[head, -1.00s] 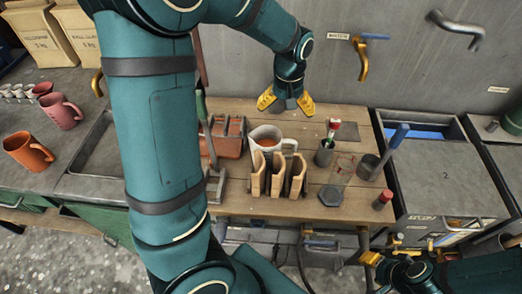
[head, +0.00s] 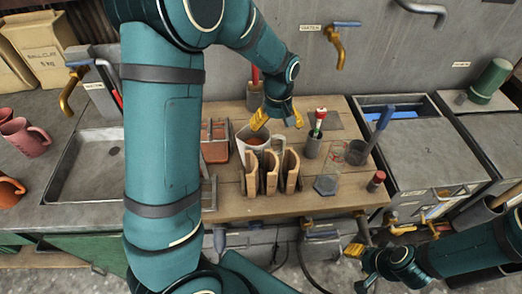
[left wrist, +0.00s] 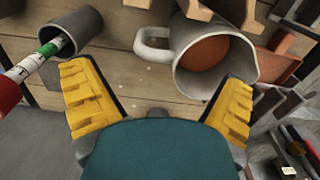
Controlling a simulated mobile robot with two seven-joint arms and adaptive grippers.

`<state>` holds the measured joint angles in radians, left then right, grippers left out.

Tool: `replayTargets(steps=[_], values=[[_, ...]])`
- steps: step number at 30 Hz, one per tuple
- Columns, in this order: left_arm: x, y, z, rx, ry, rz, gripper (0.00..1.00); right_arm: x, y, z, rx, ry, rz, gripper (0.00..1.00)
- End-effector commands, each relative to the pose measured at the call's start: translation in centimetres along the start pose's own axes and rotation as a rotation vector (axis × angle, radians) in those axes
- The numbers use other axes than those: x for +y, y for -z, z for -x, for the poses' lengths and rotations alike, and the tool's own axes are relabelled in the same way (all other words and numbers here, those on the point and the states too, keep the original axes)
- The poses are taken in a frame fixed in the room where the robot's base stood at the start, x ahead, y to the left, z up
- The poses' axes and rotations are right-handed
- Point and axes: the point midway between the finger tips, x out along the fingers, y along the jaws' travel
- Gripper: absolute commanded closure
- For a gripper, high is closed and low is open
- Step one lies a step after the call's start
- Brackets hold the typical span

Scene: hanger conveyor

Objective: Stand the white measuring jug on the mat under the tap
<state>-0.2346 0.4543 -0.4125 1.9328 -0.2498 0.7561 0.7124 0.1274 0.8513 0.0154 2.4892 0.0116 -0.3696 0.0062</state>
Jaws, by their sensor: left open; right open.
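The white measuring jug (head: 241,147) stands upright on the wooden bench behind several wooden pieces, with orange-brown inside. In the left wrist view the jug (left wrist: 187,82) shows its wide mouth, with its handle on the left. My left gripper (head: 278,119) is open and empty, at the jug's back right. In the left wrist view its fingers (left wrist: 160,100) are apart, with the jug ahead and right of centre. The dark mat (head: 330,123) lies at the back of the bench, below the brass tap (head: 337,52) on the wall. My right gripper (head: 361,262) is open, low in front of the bench.
A grey cup with a red-topped marker (head: 312,147), a clear beaker (head: 330,178) and a dark cup (head: 357,153) stand right of the jug. Wooden pieces (head: 271,173) stand in front. A sink (head: 90,165) lies farther left.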

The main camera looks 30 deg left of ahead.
Motion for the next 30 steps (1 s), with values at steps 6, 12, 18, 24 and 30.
replayTargets(steps=[6, 12, 18, 24, 30], values=[[0.1, 0.0, -1.5, -0.001, 0.001, -0.001, 0.02, 0.1, -0.1, -0.2, -0.002, 0.0, 0.001, 0.53], [0.5, 0.0, -4.3, -0.003, 0.002, 0.0, 0.02, 0.2, -0.3, -0.7, -0.007, 0.001, 0.002, 0.53], [0.5, 0.0, -6.0, 0.0, -0.001, 0.001, 0.02, 0.3, -0.5, -0.9, -0.009, 0.001, 0.003, 0.53], [0.5, 0.0, -6.1, 0.001, -0.002, 0.0, 0.02, 0.3, -0.5, -0.9, -0.009, 0.001, 0.003, 0.53], [0.5, 0.0, -6.1, 0.0, -0.001, 0.0, 0.58, 0.3, -0.5, -0.9, -0.009, 0.001, 0.003, 0.53]])
